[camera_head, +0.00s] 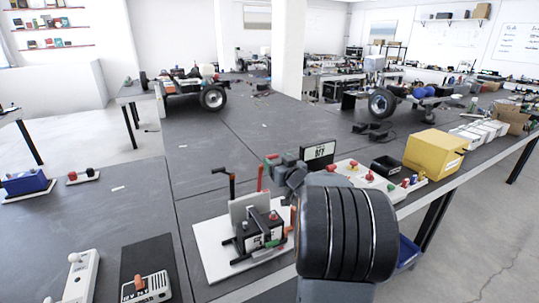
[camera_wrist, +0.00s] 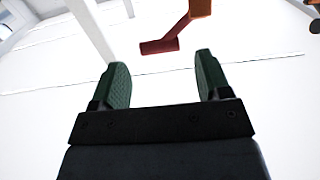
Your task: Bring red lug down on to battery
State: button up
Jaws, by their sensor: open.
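A small black battery (camera_head: 252,243) with a pale label stands in a fixture on a white base plate. A thin red upright piece (camera_head: 260,178), which looks like the red lug, rises behind it. In the wrist view a red bar with an orange upper part (camera_wrist: 160,46) lies just beyond the fingertips; I take it for the same lug. My gripper (camera_head: 270,163) is above and behind the battery. In the wrist view its green-padded fingers (camera_wrist: 160,75) are apart with nothing between them. My arm hides part of the fixture's right side.
A black lever (camera_head: 222,180) stands at the fixture's left, beside a grey upright plate (camera_head: 250,204).

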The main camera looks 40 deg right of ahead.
aim_at(272, 157)
jog(key=shift+w+d, duration=0.2)
jog(key=shift+w, duration=1.4)
jog(key=shift+w+d, duration=0.2)
jog(key=shift+w, duration=1.35)
jog(key=shift+c, duration=0.5)
